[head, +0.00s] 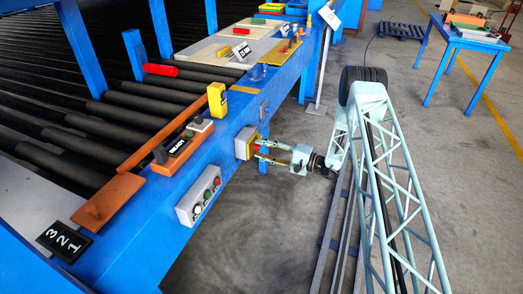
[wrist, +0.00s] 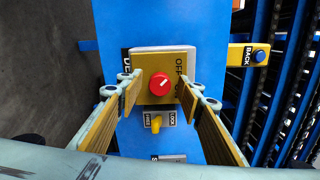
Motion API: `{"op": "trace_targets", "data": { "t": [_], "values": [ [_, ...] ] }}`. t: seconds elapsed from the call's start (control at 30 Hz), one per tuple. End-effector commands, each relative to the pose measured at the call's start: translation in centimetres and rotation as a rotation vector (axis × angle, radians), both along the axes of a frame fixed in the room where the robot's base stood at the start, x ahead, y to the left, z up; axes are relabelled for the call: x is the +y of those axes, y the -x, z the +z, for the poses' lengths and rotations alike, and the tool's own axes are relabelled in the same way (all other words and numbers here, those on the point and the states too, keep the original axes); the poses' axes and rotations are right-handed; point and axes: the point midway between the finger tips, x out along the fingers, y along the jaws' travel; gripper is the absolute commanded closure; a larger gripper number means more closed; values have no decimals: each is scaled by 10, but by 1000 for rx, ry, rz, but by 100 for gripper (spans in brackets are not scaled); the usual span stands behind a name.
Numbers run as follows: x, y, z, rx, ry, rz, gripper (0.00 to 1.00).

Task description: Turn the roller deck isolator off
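The isolator is a red round knob (wrist: 159,84) on a yellow plate (wrist: 150,60) fixed to a blue beam. A pale pointer line on the knob slants up and to the right. The letters "OF" show on the plate's right side; the rest is hidden by a finger. A black label at the left is partly covered. In the head view the isolator box (head: 243,140) is on the beam's side face. My gripper (wrist: 159,93) is open, one finger either side of the knob, with visible gaps. In the head view my gripper (head: 259,150) reaches the box from the right.
Below the knob in the wrist view is a yellow lever (wrist: 155,123) on a plate marked "LOCK". A "BACK" button box (wrist: 248,55) is at the right. A grey push-button box (head: 199,195) and a "READY" panel (head: 174,150) are nearby on the beam. Dark rollers lie left.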

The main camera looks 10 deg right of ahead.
Motion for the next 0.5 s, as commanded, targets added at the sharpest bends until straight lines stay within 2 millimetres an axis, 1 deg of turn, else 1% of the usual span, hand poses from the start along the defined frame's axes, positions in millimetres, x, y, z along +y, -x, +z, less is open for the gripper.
{"op": "trace_targets", "data": {
  "t": [0.27, 0.5],
  "values": [
    [-4, 2, 0, 0, 0, 0, 66],
    [-19, 12, 0, 0, 0, -2, 66]
  ]
}}
